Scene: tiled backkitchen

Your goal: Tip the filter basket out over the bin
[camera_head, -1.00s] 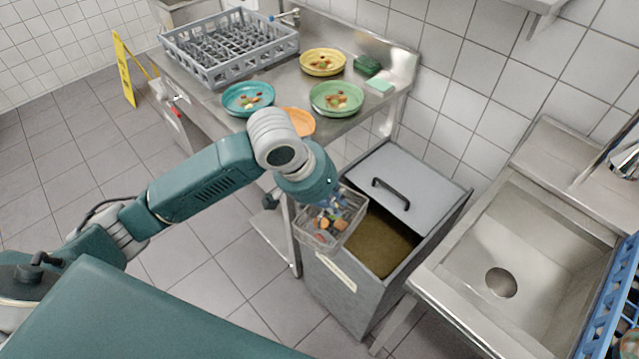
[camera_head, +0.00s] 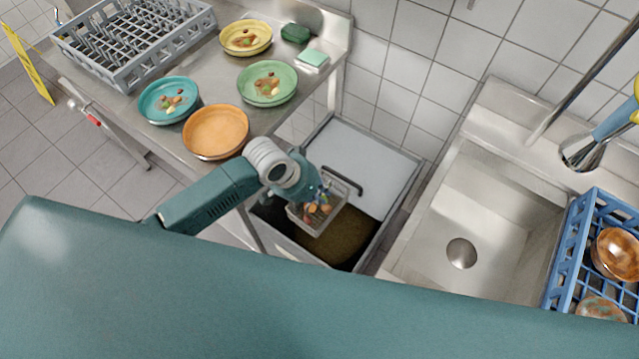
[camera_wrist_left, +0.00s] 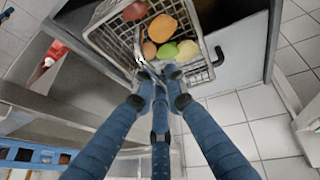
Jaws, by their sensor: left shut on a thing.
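The filter basket (camera_head: 334,214) is a small wire basket with several coloured food scraps in it. My left gripper (camera_head: 323,190) is shut on its rim and holds it over the open part of the bin (camera_head: 366,257). The basket looks roughly level, with the scraps inside. The left wrist view shows the blue fingers (camera_wrist_left: 157,78) at the rim of the basket (camera_wrist_left: 211,58), with red, orange, yellow and green scraps. The bin is grey, with brown matter inside and a lid (camera_head: 365,160) over its back part. My right gripper is not in view.
The lid's black handle (camera_head: 345,181) is close beside the basket. A steel table at left bears an orange plate (camera_head: 216,131), other plates with scraps and a grey rack (camera_head: 135,40). A sink (camera_head: 480,215) and blue rack (camera_head: 560,265) stand at right.

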